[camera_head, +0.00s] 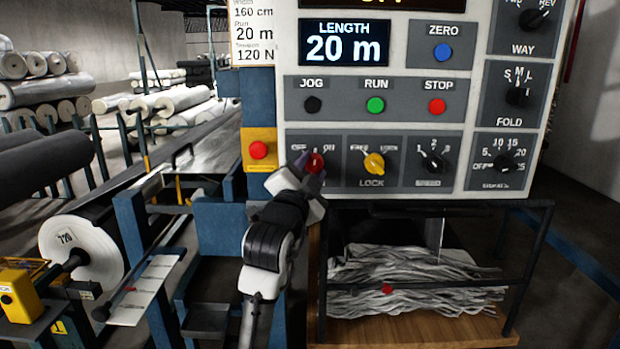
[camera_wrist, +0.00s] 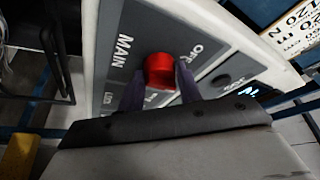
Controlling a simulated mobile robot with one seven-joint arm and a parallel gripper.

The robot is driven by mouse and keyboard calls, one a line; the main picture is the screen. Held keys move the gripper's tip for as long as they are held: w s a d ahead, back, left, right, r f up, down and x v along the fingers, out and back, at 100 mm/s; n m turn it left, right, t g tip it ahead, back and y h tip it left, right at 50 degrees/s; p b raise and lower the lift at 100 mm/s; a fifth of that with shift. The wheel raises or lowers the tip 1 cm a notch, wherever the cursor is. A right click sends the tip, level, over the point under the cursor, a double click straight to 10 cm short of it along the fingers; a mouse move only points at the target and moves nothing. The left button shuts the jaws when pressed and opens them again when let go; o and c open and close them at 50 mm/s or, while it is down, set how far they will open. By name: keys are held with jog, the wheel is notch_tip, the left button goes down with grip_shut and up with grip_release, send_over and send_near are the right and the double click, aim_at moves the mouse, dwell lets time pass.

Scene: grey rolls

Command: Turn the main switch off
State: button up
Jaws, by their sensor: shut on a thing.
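The main switch is a red knob (camera_head: 316,163) at the lower left of the white control panel, with OFF and ON lettering above it. In the wrist view the red knob (camera_wrist: 158,69) sits on a grey plate (camera_wrist: 123,72) marked MAIN. My gripper (camera_head: 308,165) reaches up to it from below and partly covers its plate. In the wrist view my gripper's two fingers (camera_wrist: 160,78) stand on either side of the knob, shut on it. I cannot tell which mark the knob points at.
A yellow LOCK knob (camera_head: 374,163) is close on the right, with black selector knobs (camera_head: 432,162) beyond. A red button on a yellow box (camera_head: 258,151) is close on the left. JOG, green RUN (camera_head: 375,105) and red STOP (camera_head: 437,106) buttons are above. Cloth strips (camera_head: 420,280) lie below.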

jog(key=n+y, duration=0.1)
jog(key=n, duration=0.1)
jog(key=n+t+y, duration=0.1)
jog(key=n, duration=0.2)
jog(key=n+t+y, duration=0.1)
jog(key=n, duration=0.1)
jog(key=shift+d+f, duration=0.15)
jog(key=shift+d, duration=0.1)
jog(key=shift+d+n+t+y, duration=0.15)
jog(key=shift+n+y, duration=0.7)
jog(key=shift+n, duration=0.85)
jog(key=shift+a+n+t+y, duration=0.15)
jog(key=shift+n+y, duration=0.7)
jog(key=shift+n, duration=0.85)
jog(key=shift+d, duration=0.1)
jog(key=o, duration=1)
jog(key=b+v, duration=0.3)
jog(key=v, duration=1)
jog(key=shift+s+f, duration=0.2)
jog(key=shift+s, duration=0.1)
